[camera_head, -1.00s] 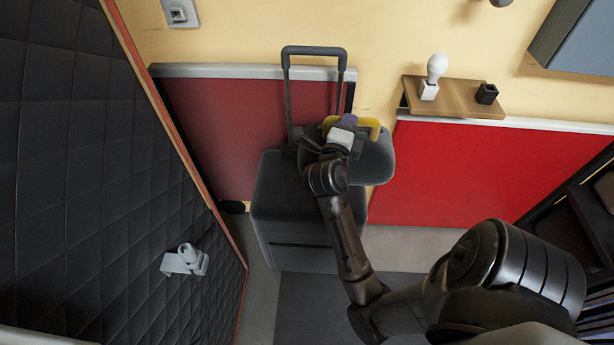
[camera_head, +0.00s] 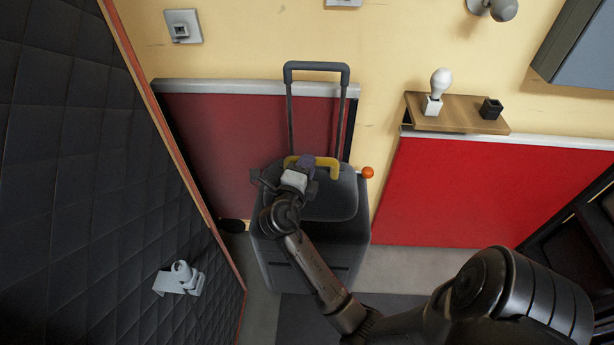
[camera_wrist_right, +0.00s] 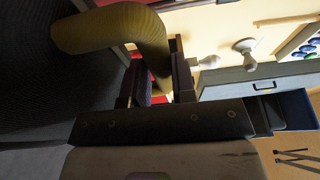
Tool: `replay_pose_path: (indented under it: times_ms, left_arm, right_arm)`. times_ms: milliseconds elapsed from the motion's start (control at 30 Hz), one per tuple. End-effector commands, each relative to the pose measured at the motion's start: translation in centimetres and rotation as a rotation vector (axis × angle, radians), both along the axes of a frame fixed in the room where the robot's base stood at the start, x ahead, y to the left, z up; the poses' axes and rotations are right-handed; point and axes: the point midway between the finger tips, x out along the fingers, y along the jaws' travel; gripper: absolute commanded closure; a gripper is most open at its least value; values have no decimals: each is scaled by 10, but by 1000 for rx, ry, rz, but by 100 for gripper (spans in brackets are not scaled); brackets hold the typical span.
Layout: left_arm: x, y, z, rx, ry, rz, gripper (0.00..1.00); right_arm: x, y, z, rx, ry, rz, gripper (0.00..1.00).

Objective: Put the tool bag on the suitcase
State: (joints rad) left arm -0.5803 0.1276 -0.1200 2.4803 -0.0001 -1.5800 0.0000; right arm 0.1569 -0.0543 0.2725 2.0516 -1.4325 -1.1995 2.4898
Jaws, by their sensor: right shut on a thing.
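The tool bag (camera_head: 332,201) is dark grey with a yellow handle (camera_head: 325,161). In the head view it is over the top of the dark suitcase (camera_head: 340,259); I cannot tell whether it rests on it or hangs just above. The suitcase stands upright with its pull handle (camera_head: 318,67) raised behind the bag. My right gripper (camera_head: 304,165) is shut on the yellow handle. The right wrist view shows the handle (camera_wrist_right: 140,32) between the fingers (camera_wrist_right: 160,85), with the bag's dark side (camera_wrist_right: 50,85) at left. My left gripper is not in view.
An orange ball (camera_head: 367,172) shows just right of the bag. A wooden shelf (camera_head: 458,113) with a white bulb (camera_head: 440,82) and a small black cup (camera_head: 490,108) is on the wall to the right. A dark quilted panel (camera_head: 70,160) bounds the left side.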

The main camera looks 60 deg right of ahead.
Motion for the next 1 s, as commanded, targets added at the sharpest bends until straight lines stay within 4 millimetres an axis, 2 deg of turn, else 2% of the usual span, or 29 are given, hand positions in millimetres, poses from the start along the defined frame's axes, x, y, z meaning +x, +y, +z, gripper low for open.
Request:
replay_pose_path:
  times_ms: [300,733,767,1000]
  left_arm:
    - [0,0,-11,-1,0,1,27]
    - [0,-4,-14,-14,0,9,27]
    - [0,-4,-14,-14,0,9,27]
    - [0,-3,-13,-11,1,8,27]
  right_arm:
    - [-1,-1,-33,-6,2,0,100]
    - [-1,0,-36,-5,-2,0,100]
    - [-1,0,-38,0,2,0,74]
    - [-1,0,-37,0,2,0,51]
